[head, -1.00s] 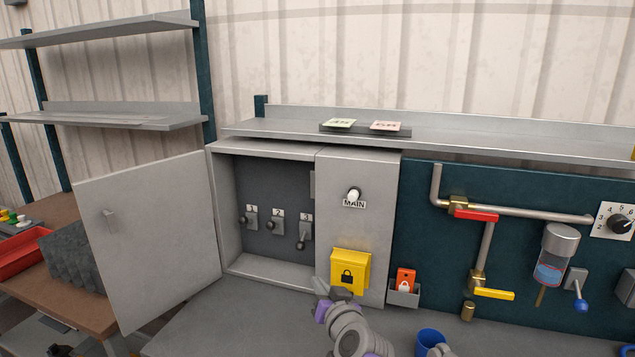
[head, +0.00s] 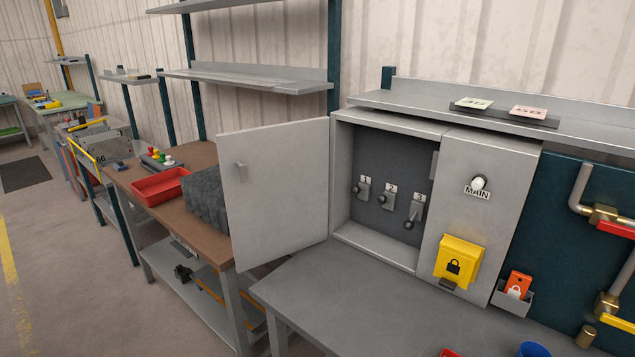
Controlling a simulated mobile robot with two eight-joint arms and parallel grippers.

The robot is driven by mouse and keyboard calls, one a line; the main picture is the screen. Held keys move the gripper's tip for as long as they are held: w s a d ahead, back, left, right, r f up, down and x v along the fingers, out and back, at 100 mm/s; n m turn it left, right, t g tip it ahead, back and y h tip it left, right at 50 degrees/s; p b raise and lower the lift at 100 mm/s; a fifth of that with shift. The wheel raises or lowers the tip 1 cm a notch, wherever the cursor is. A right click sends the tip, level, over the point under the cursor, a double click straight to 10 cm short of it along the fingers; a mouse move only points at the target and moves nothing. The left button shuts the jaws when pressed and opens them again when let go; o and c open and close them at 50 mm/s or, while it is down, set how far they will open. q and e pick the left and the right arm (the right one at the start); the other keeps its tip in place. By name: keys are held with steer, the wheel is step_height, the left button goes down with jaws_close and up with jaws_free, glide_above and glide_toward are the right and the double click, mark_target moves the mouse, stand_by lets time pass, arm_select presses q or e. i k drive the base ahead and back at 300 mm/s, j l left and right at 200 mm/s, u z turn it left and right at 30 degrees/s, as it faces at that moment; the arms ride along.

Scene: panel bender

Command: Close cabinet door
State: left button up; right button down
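Inside the open cabinet are three small switches labelled 1 (head: 362,190), 2 (head: 388,199) and 3 (head: 413,213). Neither of my grippers shows in the head view now.
The grey bench top (head: 370,305) in front of the cabinet is mostly clear. A brown-topped table (head: 140,190) with a red tray (head: 161,186) and dark grey foam block (head: 205,200) stands left, behind the door. A blue cup (head: 533,350) is at the bottom right.

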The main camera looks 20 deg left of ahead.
mark_target(282, 209)
steer(key=j+z, duration=0.2)
steer(key=z, duration=0.2)
steer(key=j+z, duration=0.2)
steer(key=z, duration=0.25)
steer(key=j+z, duration=0.25)
steer(key=j, duration=0.3)
steer(key=k+j+z, duration=0.2)
steer(key=j, duration=0.3)
steer(key=k+j+z, duration=0.1)
steer(key=j, duration=0.6)
steer(key=k+j+z, duration=0.15)
steer(key=j, duration=0.2)
steer(key=k+j, duration=0.15)
steer(key=j, duration=0.25)
steer(key=k+j, duration=0.15)
steer(key=j, duration=0.25)
steer(key=k+j, duration=0.1)
steer(key=j, duration=0.3)
steer(key=k+j, duration=0.15)
steer(key=j, duration=0.2)
steer(key=k+j, duration=0.15)
steer(key=j, duration=0.25)
